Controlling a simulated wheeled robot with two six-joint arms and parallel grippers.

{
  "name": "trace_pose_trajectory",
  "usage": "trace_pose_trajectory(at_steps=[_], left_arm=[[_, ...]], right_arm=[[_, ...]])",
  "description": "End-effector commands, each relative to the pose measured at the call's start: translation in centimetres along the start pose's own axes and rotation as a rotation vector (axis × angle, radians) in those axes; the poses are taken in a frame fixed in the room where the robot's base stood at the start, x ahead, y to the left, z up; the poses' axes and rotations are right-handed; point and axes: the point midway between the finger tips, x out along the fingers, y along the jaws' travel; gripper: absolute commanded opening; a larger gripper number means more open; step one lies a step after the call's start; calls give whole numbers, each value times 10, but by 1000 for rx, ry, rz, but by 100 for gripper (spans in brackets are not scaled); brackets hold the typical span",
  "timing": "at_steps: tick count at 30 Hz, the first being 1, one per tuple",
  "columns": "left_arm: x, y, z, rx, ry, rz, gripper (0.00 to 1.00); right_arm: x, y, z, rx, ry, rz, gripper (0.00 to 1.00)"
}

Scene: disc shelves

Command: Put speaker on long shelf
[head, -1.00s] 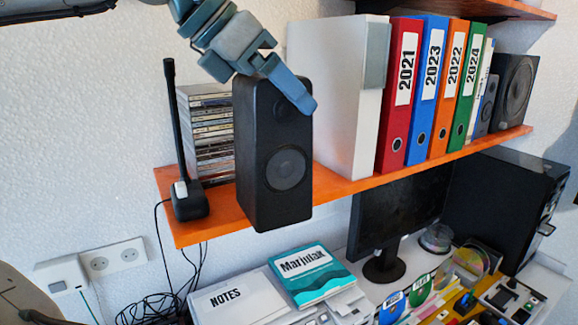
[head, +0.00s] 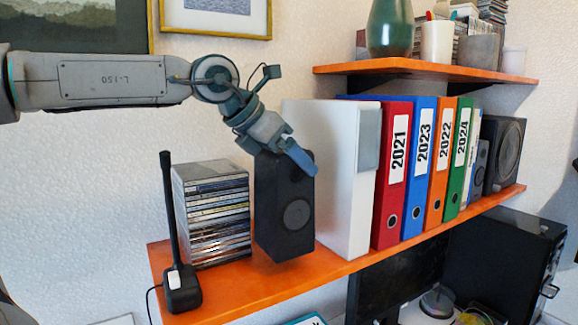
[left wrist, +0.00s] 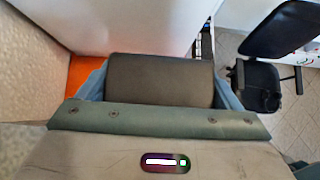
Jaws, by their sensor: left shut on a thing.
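The black speaker (head: 284,215) is upright with a slight tilt at the long orange shelf (head: 235,284), between the CD stack and a white box file. My left gripper (head: 290,155) is shut on its top, with a blue finger across the front. In the left wrist view the speaker's dark top (left wrist: 160,80) sits between the two blue fingers (left wrist: 160,92). I cannot tell whether the speaker's base touches the shelf. My right gripper is not in view.
The white box file (head: 335,180) and coloured binders (head: 392,175) stand right. A shorter orange shelf (head: 430,70) is above.

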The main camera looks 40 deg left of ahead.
Motion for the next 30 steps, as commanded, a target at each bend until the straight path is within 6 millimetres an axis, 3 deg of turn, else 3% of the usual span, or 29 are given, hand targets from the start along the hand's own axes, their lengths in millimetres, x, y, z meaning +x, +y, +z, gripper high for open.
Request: trace_pose_trajectory(at_steps=[10, 25, 26, 28, 30], left_arm=[[23, 2, -20, 0, -1, -3, 16], [30, 2, -27, 1, -1, 1, 16], [30, 2, -28, 1, 1, 0, 88], [30, 2, -27, 1, 1, 0, 100], [30, 2, -27, 1, 1, 0, 100]], right_arm=[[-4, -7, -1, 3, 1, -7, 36], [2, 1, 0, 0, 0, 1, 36], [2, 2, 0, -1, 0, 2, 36], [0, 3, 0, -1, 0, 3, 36], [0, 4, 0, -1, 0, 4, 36]])
